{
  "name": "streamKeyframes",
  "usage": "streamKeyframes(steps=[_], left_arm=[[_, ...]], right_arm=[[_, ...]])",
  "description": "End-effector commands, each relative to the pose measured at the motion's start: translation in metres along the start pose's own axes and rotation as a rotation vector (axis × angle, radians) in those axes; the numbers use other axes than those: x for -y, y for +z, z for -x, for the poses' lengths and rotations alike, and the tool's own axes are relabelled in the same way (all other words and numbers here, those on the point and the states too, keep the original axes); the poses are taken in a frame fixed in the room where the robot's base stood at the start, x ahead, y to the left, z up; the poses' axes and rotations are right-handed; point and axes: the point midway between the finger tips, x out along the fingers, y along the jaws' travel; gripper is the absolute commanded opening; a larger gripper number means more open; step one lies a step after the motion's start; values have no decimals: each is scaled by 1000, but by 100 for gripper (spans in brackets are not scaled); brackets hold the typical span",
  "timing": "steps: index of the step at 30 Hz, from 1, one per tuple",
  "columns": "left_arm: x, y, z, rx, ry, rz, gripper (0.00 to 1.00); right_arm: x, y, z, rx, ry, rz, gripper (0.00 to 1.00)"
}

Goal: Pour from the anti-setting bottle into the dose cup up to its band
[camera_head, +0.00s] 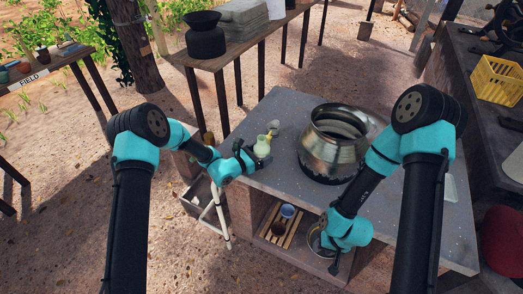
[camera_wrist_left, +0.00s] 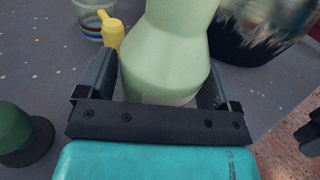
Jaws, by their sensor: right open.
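A pale green bottle (camera_head: 262,148) stands at the left end of the grey bench, and I take it for the anti-setting bottle. In the left wrist view the bottle (camera_wrist_left: 165,55) fills the space between the fingers of my left gripper (camera_wrist_left: 160,88). I cannot tell if both fingers press on it. A clear cup with dark and pale bands (camera_wrist_left: 88,25), likely the dose cup, stands beyond the bottle to the left. In the head view the cup (camera_head: 273,126) is small. My right gripper (camera_head: 329,255) is open, low at the bench's front, its fingertips hard to see.
A yellow piece (camera_wrist_left: 112,33) is beside the cup. A dark green object with a black base (camera_wrist_left: 22,135) is at the left. A large metal pot (camera_head: 335,145) stands right of the bottle. The shelf below holds a blue cup (camera_head: 288,211) and a metal bowl (camera_head: 315,238).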

Motion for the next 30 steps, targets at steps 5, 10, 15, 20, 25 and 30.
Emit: streamKeyframes(steps=[5, 10, 15, 20, 25, 30], left_arm=[[0, 0, 0, 0, 0, 0, 68], [0, 0, 0, 0, 0, 0, 52], [0, 1, 0, 1, 0, -1, 39], [0, 3, 0, 1, 0, -1, 39], [0, 10, 0, 1, 0, -2, 39], [0, 16, 0, 1, -1, -2, 39]], right_arm=[[0, 0, 0, 0, 0, 0, 43], [0, 0, 0, 0, 0, 0, 43], [0, 0, 0, 0, 0, 0, 43], [0, 0, 0, 0, 0, 0, 43], [0, 0, 0, 0, 0, 0, 43], [0, 0, 0, 0, 0, 0, 43]])
